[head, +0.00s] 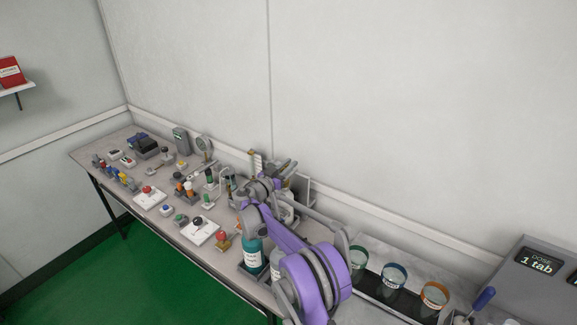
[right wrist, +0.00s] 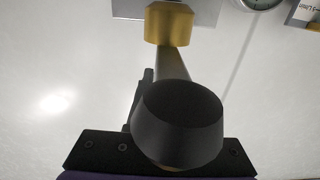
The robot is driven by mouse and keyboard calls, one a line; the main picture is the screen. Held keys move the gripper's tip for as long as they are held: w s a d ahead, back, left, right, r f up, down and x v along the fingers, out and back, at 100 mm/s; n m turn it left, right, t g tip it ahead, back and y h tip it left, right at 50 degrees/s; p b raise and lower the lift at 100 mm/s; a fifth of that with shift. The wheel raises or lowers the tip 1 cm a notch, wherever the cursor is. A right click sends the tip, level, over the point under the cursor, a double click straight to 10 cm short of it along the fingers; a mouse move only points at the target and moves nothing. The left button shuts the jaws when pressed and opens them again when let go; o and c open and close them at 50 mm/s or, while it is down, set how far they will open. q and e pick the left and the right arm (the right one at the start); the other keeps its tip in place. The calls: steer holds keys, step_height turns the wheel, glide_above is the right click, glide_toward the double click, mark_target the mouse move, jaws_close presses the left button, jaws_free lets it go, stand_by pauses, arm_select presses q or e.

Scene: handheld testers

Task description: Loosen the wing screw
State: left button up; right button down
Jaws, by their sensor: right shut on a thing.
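My right gripper (head: 287,166) is over the back of the bench, in front of a small upright stand (head: 257,160) with a white scale and brass top. Its dark palm bar (right wrist: 92,150) lies along the bottom of the right wrist view. A dark, tapered round piece (right wrist: 180,118) lies in front of the bar, with a grey rod behind it leading up to a brass collar (right wrist: 168,26). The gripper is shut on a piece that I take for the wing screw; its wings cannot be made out. My left gripper is not in view.
Many small testers crowd the bench to the left, including a white box with a red button (head: 149,194). A teal bottle (head: 252,256) stands close to my arm. Several cups, one orange-rimmed (head: 434,295), and a grey dose display (head: 541,263) are at right.

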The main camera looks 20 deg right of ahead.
steer(key=shift+t, duration=0.3)
steer(key=shift+w+a+n+t+y, duration=0.1)
steer(key=shift+w+n+t+y, duration=0.05)
steer(key=shift+n+t+y, duration=0.9)
steer(key=shift+w+a+r+n+t+y+p, duration=0.1)
steer(key=shift+r+n+t+y+p, duration=0.1)
steer(key=shift+n+t+y+p, duration=0.5)
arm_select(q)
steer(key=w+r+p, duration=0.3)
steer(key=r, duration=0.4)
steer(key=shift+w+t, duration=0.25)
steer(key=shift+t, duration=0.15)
arm_select(e)
steer(key=shift+w+a+f+n+t+y, duration=0.1)
steer(key=shift+a+n+t+y, duration=0.05)
steer(key=shift+n+t+y, duration=0.65)
steer(key=shift+w+a+n+t+y, duration=0.15)
steer(key=shift+n+t+y, duration=0.4)
steer(key=shift+y, duration=0.55)
steer(key=shift+a+f+n+t+y, duration=0.15)
steer(key=shift+n+t+y, duration=0.35)
steer(key=shift+n+y, duration=0.4)
steer(key=c, duration=1)
jaws_free()
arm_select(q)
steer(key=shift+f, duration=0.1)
